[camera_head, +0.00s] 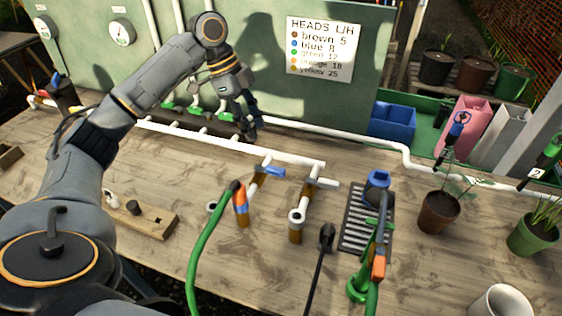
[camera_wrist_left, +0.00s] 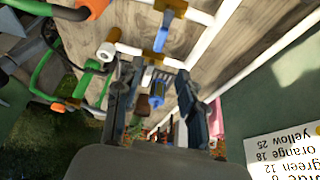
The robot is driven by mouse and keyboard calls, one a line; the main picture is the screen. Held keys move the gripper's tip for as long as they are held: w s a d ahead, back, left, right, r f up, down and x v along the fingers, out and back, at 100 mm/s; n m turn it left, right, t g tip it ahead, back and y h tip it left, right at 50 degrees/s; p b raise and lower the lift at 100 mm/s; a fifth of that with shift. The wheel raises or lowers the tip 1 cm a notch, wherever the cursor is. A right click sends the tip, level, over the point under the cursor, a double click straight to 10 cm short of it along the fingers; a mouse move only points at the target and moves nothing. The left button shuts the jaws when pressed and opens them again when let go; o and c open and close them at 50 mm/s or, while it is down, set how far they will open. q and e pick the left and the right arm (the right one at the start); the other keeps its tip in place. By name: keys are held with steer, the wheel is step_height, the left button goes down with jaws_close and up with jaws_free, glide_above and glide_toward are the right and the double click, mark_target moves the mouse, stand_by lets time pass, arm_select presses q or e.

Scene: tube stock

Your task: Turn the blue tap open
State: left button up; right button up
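The blue tap (camera_head: 272,171) is a small blue lever on the left of two branches that leave the white pipe near the table's middle. A blue lever (camera_wrist_left: 162,32) also shows in the left wrist view, beyond the fingertips. My left gripper (camera_head: 253,130) hangs fingers-down over the back of the table, behind and a little left of the tap, apart from it. In the left wrist view its two fingers (camera_wrist_left: 160,72) stand spread with nothing between them. My right gripper is not in view.
An orange connector (camera_head: 241,205) with a green hose sits beside the tap's branch. A pale-handled branch (camera_head: 322,183) stands to its right. A blue-topped fitting (camera_head: 378,180) is on a black grate (camera_head: 353,222). Potted plants stand right. Bare wood lies left of the tap.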

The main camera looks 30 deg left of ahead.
arm_select(q)
glide_toward(275, 168)
steer(key=p+x, duration=0.2)
steer(key=x, duration=0.5)
steer(key=shift+d+f, duration=0.15)
steer(key=shift+f, duration=0.05)
steer(key=shift+d+f, duration=0.2)
steer(key=shift+f, duration=0.35)
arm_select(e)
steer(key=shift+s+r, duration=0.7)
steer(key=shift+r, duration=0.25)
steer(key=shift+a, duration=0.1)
arm_select(q)
jaws_close()
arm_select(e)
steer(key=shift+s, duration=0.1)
arm_select(q)
steer(key=shift+w, duration=0.1)
